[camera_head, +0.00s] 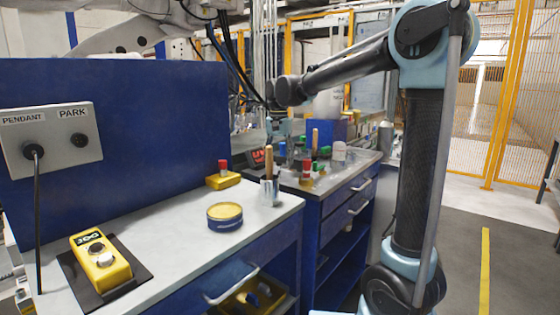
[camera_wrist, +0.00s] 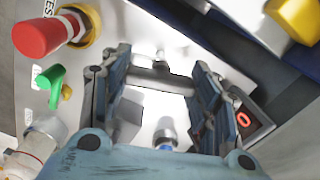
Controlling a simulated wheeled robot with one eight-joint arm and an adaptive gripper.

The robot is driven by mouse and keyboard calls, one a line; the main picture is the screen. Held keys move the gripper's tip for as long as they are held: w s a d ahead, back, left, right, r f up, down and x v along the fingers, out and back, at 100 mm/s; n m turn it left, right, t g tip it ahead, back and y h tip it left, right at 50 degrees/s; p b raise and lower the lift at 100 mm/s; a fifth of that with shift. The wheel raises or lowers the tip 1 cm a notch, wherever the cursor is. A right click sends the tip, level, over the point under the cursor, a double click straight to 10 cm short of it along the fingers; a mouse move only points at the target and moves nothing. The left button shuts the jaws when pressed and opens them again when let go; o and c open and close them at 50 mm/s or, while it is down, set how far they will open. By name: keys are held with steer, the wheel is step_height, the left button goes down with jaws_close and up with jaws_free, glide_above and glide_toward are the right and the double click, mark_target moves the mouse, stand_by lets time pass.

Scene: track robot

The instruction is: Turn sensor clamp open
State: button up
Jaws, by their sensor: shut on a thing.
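In the wrist view my gripper (camera_wrist: 162,78) reaches over a pale panel, with one finger on each side of a grey crossbar (camera_wrist: 162,82). The bar spans the gap between the fingers and seems to be the sensor clamp; its full shape and turn angle are hard to tell. A silver knob with a blue part (camera_wrist: 166,134) stands below it, near the gripper's base. In the head view my gripper (camera_head: 279,118) hangs over the far bench, small and partly hidden by cables, and the clamp cannot be made out there.
In the wrist view a red knob (camera_wrist: 40,36) and a green lever (camera_wrist: 51,84) stand left of my gripper; a red-lit display (camera_wrist: 243,121) is close on the right. In the head view a yellow JOG box (camera_head: 101,265) and round tin (camera_head: 225,216) sit on the near bench.

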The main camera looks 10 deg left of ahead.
steer(key=n, duration=1)
steer(key=shift+n, duration=2.2)
steer(key=o, duration=1.1)
steer(key=shift+d, duration=0.1)
steer(key=shift+r, duration=0.1)
step_height(320, 180, up, 12)
steer(key=shift+f, duration=0.15)
